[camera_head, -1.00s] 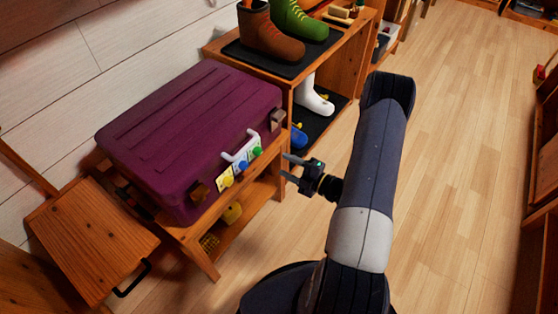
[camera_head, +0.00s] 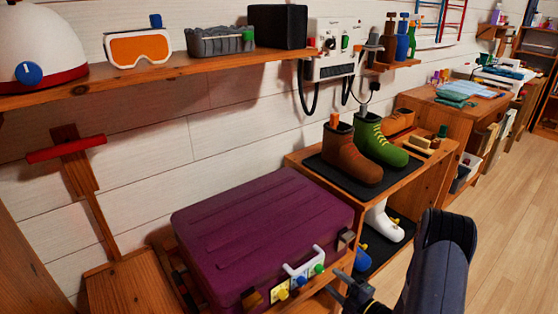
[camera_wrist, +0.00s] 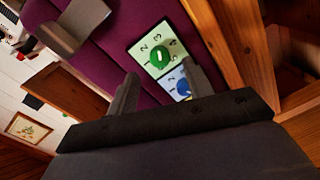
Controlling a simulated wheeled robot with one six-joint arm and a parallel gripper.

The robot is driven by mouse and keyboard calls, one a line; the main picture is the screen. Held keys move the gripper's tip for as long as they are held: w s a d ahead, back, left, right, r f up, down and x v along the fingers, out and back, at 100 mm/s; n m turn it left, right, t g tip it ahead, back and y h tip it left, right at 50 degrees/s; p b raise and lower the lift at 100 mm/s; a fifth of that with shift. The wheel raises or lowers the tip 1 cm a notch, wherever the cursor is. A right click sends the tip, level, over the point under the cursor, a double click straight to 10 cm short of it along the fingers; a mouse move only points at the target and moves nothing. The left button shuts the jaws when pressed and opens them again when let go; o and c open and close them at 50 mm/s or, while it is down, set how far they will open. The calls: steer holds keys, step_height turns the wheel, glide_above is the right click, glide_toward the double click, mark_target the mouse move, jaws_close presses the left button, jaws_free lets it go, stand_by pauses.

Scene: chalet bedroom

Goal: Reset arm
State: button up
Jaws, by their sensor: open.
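My gripper (camera_head: 352,291) is at the lower right of the head view, just right of the purple suitcase (camera_head: 255,225). Its two fingers also show in the wrist view (camera_wrist: 158,90), apart and with nothing between them. The suitcase lies shut on a low wooden stand. Its front bears a white handle (camera_head: 303,262) and coloured number dials. In the wrist view a green dial (camera_wrist: 160,55) on a pale plate and a blue dial (camera_wrist: 183,87) lie just beyond the fingers. My dark arm rises at the right of the head view.
A wooden shoe rack (camera_head: 433,190) stands right of the suitcase, with a brown boot (camera_head: 352,160) and a green boot (camera_head: 380,142) on top. A wall shelf (camera_head: 180,68) holds a helmet and goggles (camera_head: 138,48). The floor (camera_head: 510,235) at right is clear.

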mark_target(322, 271)
steer(key=x, duration=0.5)
steer(key=shift+w, duration=0.1)
steer(key=v, duration=1.1)
steer(key=shift+n, duration=0.7)
steer(key=b+x, duration=0.1)
steer(key=x, duration=1)
steer(key=n+b, duration=0.5)
steer(key=n, duration=0.4)
steer(key=n+t+h+b, duration=0.1)
steer(key=n+b, duration=0.4)
steer(key=n, duration=0.5)
steer(key=shift+a+b, duration=0.15)
steer(key=shift+b, duration=0.15)
